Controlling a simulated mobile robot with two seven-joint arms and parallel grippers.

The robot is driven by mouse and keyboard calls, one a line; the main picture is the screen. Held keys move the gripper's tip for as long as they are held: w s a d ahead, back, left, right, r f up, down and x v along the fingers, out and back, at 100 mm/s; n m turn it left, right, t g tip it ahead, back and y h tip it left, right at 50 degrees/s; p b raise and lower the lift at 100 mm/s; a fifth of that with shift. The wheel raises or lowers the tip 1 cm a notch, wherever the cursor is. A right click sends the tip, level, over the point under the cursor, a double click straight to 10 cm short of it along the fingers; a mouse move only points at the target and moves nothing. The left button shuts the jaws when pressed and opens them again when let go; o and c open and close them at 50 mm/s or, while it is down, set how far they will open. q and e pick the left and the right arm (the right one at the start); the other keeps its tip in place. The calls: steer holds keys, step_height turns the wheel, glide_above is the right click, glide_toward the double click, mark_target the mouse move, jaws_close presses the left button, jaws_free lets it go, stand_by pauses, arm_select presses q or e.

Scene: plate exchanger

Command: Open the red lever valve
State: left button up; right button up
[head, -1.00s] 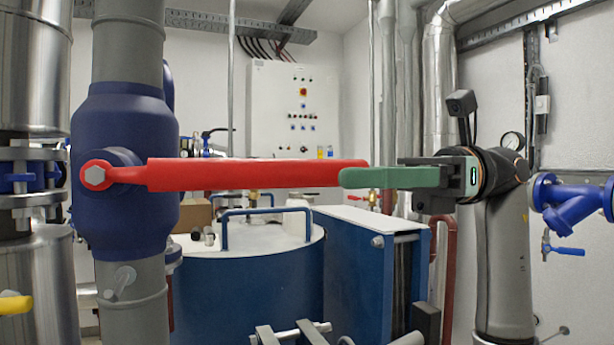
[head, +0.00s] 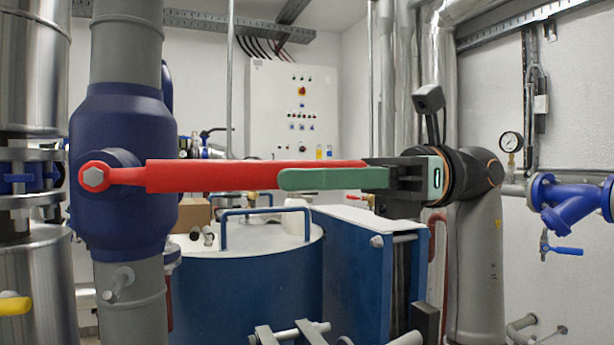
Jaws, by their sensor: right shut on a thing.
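The red lever (head: 215,176) lies horizontal, running right from its pivot bolt on the dark blue valve body (head: 125,125) on the vertical grey pipe at left. My right gripper (head: 284,179) comes in from the right. Its green fingers lie lengthwise along the right part of the lever and are shut on it. The near finger covers the lower part of the lever there; the far finger is hidden behind it. My left gripper is not in view.
A blue tank with a white top (head: 250,275) and a blue plate exchanger (head: 352,270) stand below and behind the lever. A white control cabinet (head: 265,110) is on the back wall. A blue valve (head: 575,205) with a gauge is at right.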

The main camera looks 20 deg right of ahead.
jaws_close()
stand_by(0.8)
